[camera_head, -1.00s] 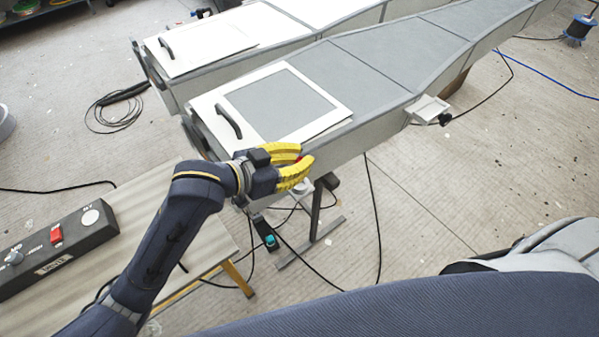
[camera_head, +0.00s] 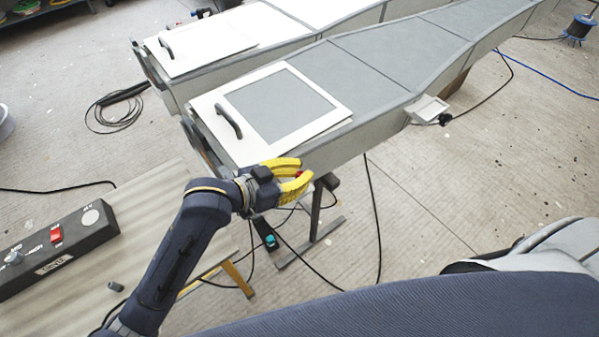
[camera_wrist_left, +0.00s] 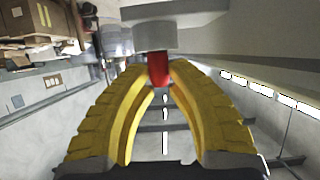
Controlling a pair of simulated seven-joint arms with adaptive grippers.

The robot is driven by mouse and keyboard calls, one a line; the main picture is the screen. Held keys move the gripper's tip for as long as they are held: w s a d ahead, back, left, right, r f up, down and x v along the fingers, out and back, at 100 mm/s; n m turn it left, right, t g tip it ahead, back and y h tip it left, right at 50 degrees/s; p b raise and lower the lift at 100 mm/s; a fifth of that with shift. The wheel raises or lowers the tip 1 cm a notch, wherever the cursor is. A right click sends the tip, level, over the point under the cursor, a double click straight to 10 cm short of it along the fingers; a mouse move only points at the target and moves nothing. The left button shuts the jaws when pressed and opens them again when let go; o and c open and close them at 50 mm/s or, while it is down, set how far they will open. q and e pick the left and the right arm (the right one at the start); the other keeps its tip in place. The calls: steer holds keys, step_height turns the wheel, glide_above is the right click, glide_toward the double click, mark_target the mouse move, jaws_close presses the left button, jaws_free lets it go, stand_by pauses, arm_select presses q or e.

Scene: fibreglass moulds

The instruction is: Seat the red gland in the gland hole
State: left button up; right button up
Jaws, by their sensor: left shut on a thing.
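My left gripper (camera_head: 304,172), with yellow fingers, is shut on the red gland (camera_wrist_left: 158,68). Only a small red bit of the gland shows between the fingers in the head view. In the left wrist view the gland stands upright between the fingertips, its top close under a round grey boss (camera_wrist_left: 170,36). I cannot tell whether it touches the boss or enters it. The gland hole itself is not visible. The gripper is by the near side of the grey mould (camera_head: 372,138), below its white-framed hatch. My right gripper is not in view.
A bench (camera_head: 60,305) at the lower left holds a control box (camera_head: 60,250) with a red switch and a small grey cylinder (camera_head: 116,287). A stand leg (camera_head: 314,215) and hanging black cables are close to the gripper. A second mould lies behind.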

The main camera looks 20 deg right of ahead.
arm_select(q)
steer(key=shift+f, duration=0.2)
steer(key=o, duration=0.9)
steer(key=shift+c, duration=0.2)
steer(key=shift+r, duration=0.15)
steer(key=shift+a+r, duration=0.15)
steer(key=v, duration=1.1)
steer(key=shift+a, duration=0.3)
steer(key=shift+s+r, duration=0.15)
